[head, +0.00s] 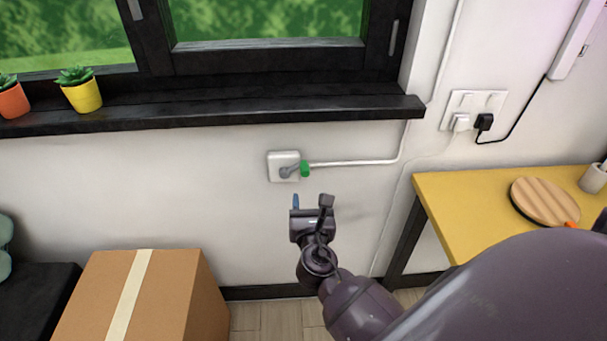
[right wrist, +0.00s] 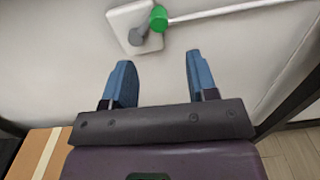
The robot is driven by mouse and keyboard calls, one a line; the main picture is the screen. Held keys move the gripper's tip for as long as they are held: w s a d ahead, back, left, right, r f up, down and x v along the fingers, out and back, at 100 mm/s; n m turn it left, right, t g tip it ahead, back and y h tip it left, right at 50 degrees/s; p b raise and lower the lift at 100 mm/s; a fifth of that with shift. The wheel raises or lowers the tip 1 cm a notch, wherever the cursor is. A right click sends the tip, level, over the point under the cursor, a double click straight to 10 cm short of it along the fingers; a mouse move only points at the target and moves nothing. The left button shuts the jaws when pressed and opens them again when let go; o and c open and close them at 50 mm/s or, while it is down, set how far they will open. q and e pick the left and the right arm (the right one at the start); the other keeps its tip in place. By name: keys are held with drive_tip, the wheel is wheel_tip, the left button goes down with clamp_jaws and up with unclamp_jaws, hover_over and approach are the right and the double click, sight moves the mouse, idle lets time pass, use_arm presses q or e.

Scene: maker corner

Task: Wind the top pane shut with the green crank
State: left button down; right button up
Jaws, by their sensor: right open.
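The green crank knob (head: 305,168) sits at the end of a short grey crank arm (head: 290,171) on a white wall box (head: 278,158) under the window sill. It also shows in the right wrist view (right wrist: 158,18), at the top, beyond my fingertips. My right gripper (head: 311,200) is open and empty, below the crank and apart from it. Its blue fingers stand wide apart in the right wrist view (right wrist: 157,75). A window pane (head: 265,25) in a black frame shows above the sill; the top of the window is out of view. My left gripper is not in view.
A white conduit (head: 360,162) runs right from the box and up the wall. The black sill (head: 200,116) juts out above, with potted plants (head: 82,92). A cardboard box (head: 190,290) stands lower left and a yellow table (head: 450,205) at right.

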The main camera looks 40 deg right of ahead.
sight(306, 175)
drive_tip(key=x, duration=1)
drive_tip(key=shift+w+d, duration=0.2)
drive_tip(key=shift+w, duration=0.1)
drive_tip(key=shift+c, duration=0.3)
clamp_jaws()
